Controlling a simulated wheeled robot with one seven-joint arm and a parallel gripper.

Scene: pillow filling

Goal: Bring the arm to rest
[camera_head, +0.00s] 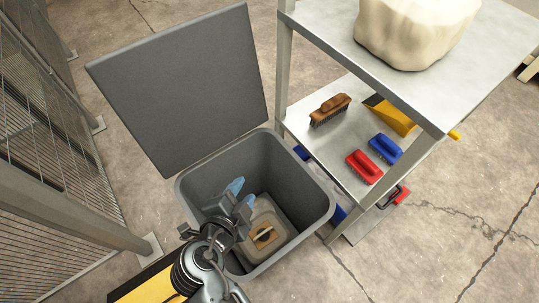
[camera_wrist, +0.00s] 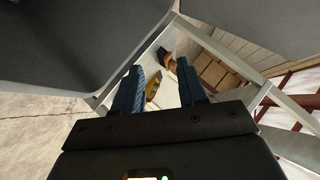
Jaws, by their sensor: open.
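My gripper (camera_head: 238,194) is over the open grey bin (camera_head: 318,185) in the head view, its two blue fingers spread apart with nothing between them. In the wrist view my gripper (camera_wrist: 163,85) also shows open and empty, with the shelf unit beyond its fingers. Inside the bin, a pale box-like thing with a brown patch (camera_head: 264,236) lies at the bottom, partly hidden by my arm. My arm reaches in from the lower left of the head view.
The bin's grey lid (camera_head: 185,85) stands open behind it. Right of the bin is a metal shelf unit (camera_head: 330,150) holding a brown brush (camera_head: 330,108), a red brush (camera_head: 364,166), a blue brush (camera_head: 386,148) and a yellow dustpan (camera_head: 392,116). A wire fence (camera_head: 50,130) stands left.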

